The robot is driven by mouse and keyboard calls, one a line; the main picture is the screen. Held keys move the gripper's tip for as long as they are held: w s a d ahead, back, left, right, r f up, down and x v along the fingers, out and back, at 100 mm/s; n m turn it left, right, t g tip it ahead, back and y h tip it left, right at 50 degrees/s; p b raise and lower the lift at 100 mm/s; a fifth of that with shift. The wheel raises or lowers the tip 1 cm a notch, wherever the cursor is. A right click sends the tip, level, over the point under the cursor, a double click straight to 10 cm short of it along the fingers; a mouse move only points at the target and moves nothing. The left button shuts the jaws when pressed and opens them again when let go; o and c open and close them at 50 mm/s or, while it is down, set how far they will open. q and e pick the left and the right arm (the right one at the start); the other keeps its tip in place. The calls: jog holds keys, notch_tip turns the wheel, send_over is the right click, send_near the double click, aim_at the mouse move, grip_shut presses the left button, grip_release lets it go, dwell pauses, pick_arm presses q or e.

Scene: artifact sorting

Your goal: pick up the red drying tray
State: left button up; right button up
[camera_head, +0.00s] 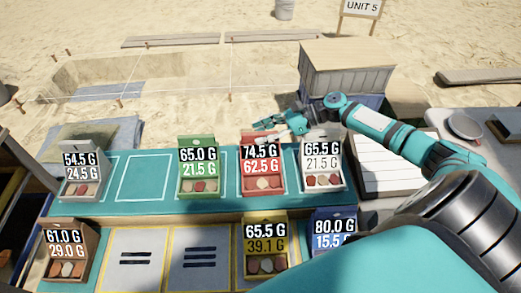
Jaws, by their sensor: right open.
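The red drying tray (262,176) stands on the teal upper shelf, between the green tray (199,188) and the white tray (324,188). Its label reads 74.5 G and 62.5 G, and several small pieces lie in its front. My right gripper (266,130) is open and empty, just behind and above the red tray's back edge. Its fingers point left. I cannot tell whether it touches the tray. My left gripper is not in view.
A pale tray (83,190) stands at the shelf's left, beside an empty outlined slot (147,178). Brown (66,268), yellow (266,265) and blue (334,240) trays stand on the lower row. A wooden crate (347,75) is behind my right arm.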

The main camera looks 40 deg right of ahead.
jog(key=shift+c, duration=0.2)
grip_shut()
dwell(0.3)
